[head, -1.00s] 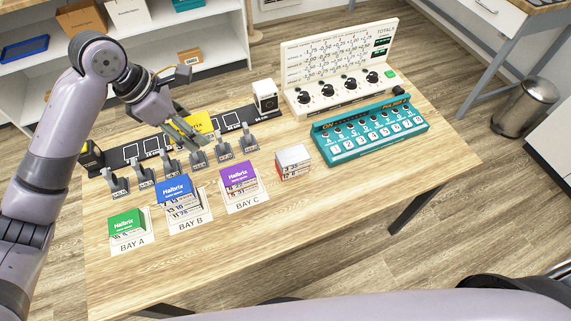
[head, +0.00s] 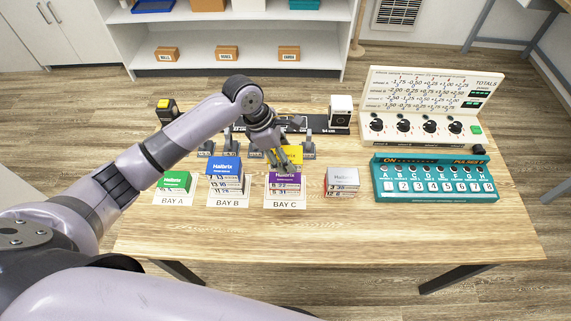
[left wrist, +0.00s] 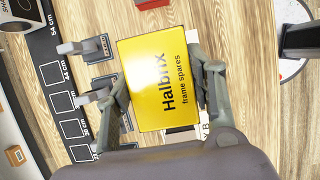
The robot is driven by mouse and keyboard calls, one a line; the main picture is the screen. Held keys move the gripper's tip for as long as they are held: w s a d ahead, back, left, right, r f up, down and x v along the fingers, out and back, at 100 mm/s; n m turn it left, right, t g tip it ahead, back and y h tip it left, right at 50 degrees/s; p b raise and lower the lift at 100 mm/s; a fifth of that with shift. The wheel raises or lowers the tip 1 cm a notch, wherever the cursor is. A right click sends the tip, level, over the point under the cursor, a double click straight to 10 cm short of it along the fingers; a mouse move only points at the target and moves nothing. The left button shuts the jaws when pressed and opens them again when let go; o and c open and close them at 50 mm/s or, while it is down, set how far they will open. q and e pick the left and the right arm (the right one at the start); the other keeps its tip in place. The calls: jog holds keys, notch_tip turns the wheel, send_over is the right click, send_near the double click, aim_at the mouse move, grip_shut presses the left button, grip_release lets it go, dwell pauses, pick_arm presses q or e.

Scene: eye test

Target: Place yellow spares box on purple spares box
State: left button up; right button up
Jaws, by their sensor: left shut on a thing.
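My left gripper (head: 283,158) is shut on the yellow spares box (head: 294,154). In the left wrist view the yellow box (left wrist: 156,82), marked "Halbrix frame spares", sits between both fingers. The purple spares box (head: 285,180) is on top of white boxes at the BAY C mat (head: 286,203). In the head view the yellow box shows just behind and above the purple one; I cannot tell whether they touch. The purple box is not visible in the left wrist view, where the yellow box and my gripper cover much of the table. My right gripper is not in view.
The blue box (head: 224,166) stands on a stack at BAY B, and the green box (head: 174,182) at BAY A. A grey-topped box (head: 342,179) stands right of BAY C. Grey clamps (head: 307,148) stand behind. A teal panel (head: 433,181) is at right. The front table strip is clear.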

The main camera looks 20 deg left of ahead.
aim_at(276, 154)
pick_arm(q)
jog(key=shift+f, duration=2.75)
jog(key=o, duration=1.2)
jog(key=v, duration=1.2)
jog(key=shift+a+r, duration=0.1)
jog(key=shift+r, duration=0.05)
